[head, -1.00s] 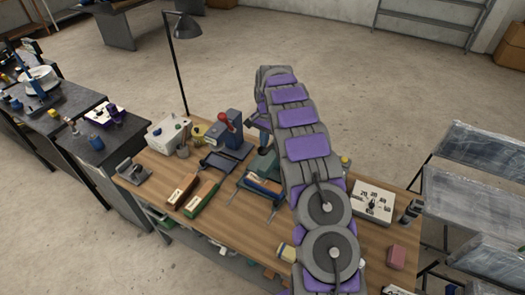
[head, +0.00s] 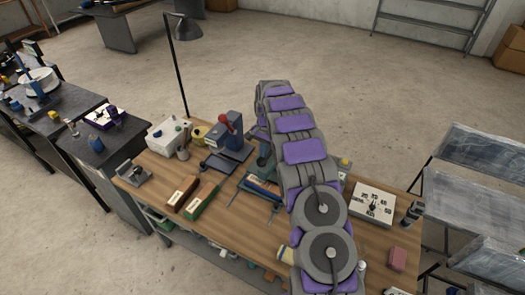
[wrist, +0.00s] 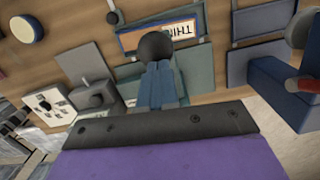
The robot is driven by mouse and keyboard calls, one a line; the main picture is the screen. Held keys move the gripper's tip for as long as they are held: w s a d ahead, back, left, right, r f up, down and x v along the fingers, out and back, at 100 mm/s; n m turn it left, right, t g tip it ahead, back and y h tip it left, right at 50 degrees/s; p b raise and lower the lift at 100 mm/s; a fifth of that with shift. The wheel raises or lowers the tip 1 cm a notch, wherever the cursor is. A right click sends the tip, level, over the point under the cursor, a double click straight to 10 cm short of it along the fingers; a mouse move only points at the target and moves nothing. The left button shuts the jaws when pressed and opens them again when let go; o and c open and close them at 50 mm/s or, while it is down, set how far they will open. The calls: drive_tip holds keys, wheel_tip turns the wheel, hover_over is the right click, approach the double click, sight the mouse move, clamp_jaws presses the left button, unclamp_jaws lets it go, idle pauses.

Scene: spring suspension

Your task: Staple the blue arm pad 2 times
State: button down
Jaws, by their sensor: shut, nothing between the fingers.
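In the wrist view, a blue arm (wrist: 160,88) with a round black pad (wrist: 156,46) at its end stands out over a teal base (wrist: 203,66). My gripper (wrist: 160,118) is shut and empty; its dark edge crosses the picture just below the blue arm and hides the arm's near end. I cannot tell whether they touch. A blue strip with a printed card (wrist: 180,28) lies beyond the pad. In the head view, the teal device (head: 256,193) is partly hidden behind my arm, and my gripper is mostly hidden too.
A blue press (head: 229,128) with a red knob stands to the left of my arm. Brown (head: 182,193) and green (head: 201,200) labelled boxes lie in front. A white dial box (head: 373,203) sits on the right.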

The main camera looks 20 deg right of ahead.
drive_tip(key=shift+d, duration=0.2)
drive_tip(key=shift+w+d+r+p, duration=0.4)
drive_tip(key=shift+w+d+p, duration=0.2)
drive_tip(key=shift+d, duration=0.15)
drive_tip(key=shift+w+d, duration=0.25)
drive_tip(key=shift+d, duration=0.3)
drive_tip(key=shift+r, duration=0.2)
wheel_tip(320, 180, up, 10)
drive_tip(key=p, duration=0.2)
wheel_tip(320, 180, up, 4)
drive_tip(key=p, duration=0.4)
hover_over(269, 156)
drive_tip(key=w+d, duration=0.1)
drive_tip(key=r+p, duration=0.3)
drive_tip(key=p, duration=0.1)
drive_tip(key=shift+w+d, duration=0.2)
drive_tip(key=shift+d, duration=0.05)
